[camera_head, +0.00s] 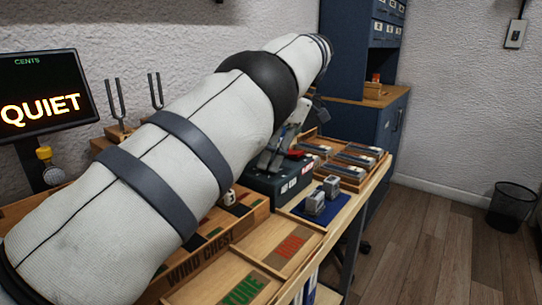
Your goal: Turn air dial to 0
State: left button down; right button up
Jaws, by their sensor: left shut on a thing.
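My left arm crosses the picture from the lower left to the top middle and hides much of the bench. My left gripper (272,158) points down at the top of a dark box (290,182) with small pale labels on its front. The gripper is shut on a small part at the top of this box, and the arm and fingers mostly hide that part. A red piece (295,154) shows beside the fingers. I cannot make out the air dial's face or its setting. My right gripper is not in view.
A screen (42,95) reading QUIET stands at the left, with tuning forks (117,108) behind my arm. Metal blocks (315,202) sit on a blue mat. The floor at right is clear apart from a bin (511,207).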

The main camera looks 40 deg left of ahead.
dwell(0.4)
pick_arm(q)
jog(key=c, duration=1.2)
grip_release()
jog(key=shift+c, duration=0.2)
